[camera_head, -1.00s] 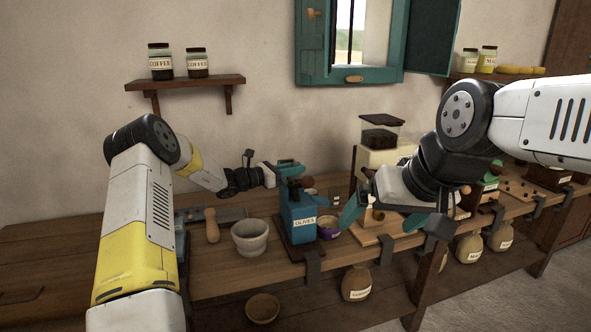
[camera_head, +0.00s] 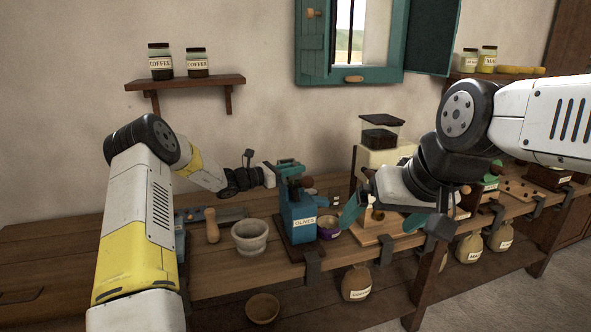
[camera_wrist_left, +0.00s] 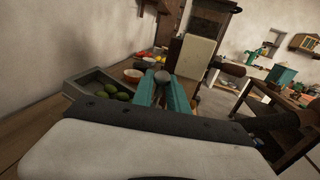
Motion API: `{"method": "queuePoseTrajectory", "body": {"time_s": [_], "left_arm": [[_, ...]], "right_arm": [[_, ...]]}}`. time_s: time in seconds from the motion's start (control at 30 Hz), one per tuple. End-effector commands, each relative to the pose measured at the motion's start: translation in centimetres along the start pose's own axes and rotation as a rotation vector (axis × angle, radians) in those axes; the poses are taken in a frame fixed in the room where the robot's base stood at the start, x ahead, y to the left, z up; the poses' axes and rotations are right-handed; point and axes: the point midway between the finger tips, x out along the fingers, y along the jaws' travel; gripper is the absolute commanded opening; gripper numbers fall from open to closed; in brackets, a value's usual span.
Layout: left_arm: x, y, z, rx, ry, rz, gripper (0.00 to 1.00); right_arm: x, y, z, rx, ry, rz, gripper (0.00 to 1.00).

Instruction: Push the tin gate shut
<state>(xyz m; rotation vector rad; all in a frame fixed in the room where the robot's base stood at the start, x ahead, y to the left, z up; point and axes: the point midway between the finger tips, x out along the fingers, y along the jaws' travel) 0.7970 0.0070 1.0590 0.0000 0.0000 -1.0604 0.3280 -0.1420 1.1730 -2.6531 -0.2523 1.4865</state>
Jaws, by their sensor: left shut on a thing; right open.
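A blue tin-like machine labelled OLIVES (camera_head: 298,212) stands upright on a dark base at the bench's front edge. My left gripper (camera_head: 289,168) is at the top of this machine, its teal fingers closed together. In the left wrist view a grey rounded knob (camera_wrist_left: 163,76) shows at the tips of the left fingers (camera_wrist_left: 165,92); the fingers hide most of what they hold. I cannot pick out the tin gate for certain. My right gripper (camera_head: 383,214) is open and empty, to the right of the machine, its fingers spread apart.
A cream grinder (camera_head: 377,160) stands behind my right gripper. In the left wrist view a tray (camera_wrist_left: 88,82) holds green fruit. The bench's left end is clear.

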Motion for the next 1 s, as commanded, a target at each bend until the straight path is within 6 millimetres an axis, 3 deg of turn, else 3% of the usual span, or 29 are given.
{"method": "queuePoseTrajectory", "body": {"time_s": [0.4,0.63,0.87,0.9,1.0], "left_arm": [[-0.1,0.1,-0.1,0.0,0.0,0.001,0.0],[-0.1,0.1,-2.7,-0.002,0.0,0.002,0.0],[-0.1,0.1,-3.0,-0.001,0.004,0.002,0.0],[-0.1,0.1,-3.0,-0.001,0.004,0.002,0.21],[-0.1,0.1,-3.0,-0.001,0.004,0.002,0.4]], "right_arm": [[0.0,0.0,0.0,0.0,0.0,0.0,1.0],[0.0,0.0,0.0,0.0,0.0,0.0,1.0],[0.0,0.0,0.0,0.0,0.0,0.0,1.0],[0.0,0.0,0.0,0.0,0.0,0.0,1.0],[0.0,0.0,0.0,0.0,0.0,0.0,1.0]]}}
